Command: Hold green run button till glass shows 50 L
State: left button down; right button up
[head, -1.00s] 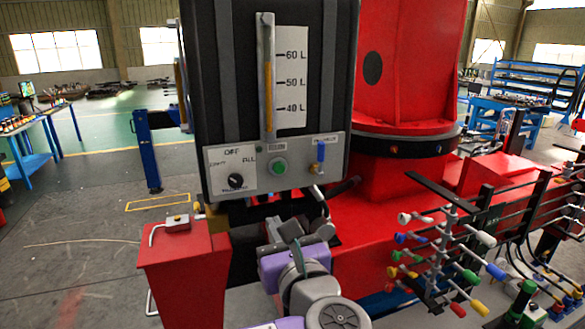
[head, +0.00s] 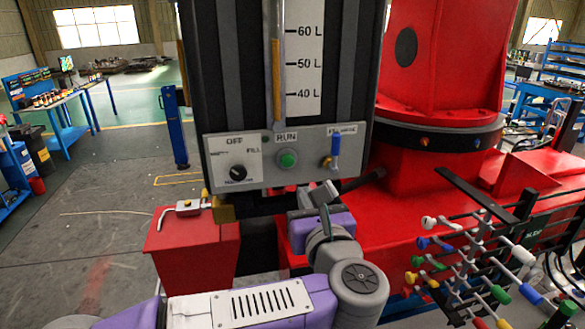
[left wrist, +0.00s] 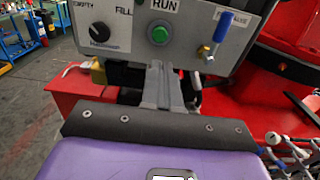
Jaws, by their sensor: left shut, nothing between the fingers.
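The green run button (head: 287,159) sits under the RUN label on the grey control panel (head: 262,181) of the black tank; it also shows in the left wrist view (left wrist: 159,34). The sight glass (head: 277,75) above it has an amber column whose top stands a little below the 60 L mark. A black selector knob (head: 238,173) is left of the button; its exact pointing is hard to read. My left gripper (head: 323,191) is shut and empty, below and right of the button in the head view. In the left wrist view its fingers (left wrist: 157,84) are below the button, apart from it.
A blue-handled valve (head: 335,150) sticks out right of the button. A red box with a padlock and bent rod (head: 190,240) stands lower left. A lever rack with coloured knobs (head: 450,250) is at the right. Open floor lies at the left.

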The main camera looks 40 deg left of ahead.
aim_at(288, 163)
pick_arm(q)
jog(key=p+x, duration=0.2)
jog(key=x, duration=0.9)
jog(key=shift+a, duration=0.15)
pick_arm(e)
notch_tip(288, 163, up, 2)
jog(key=shift+r, duration=0.1)
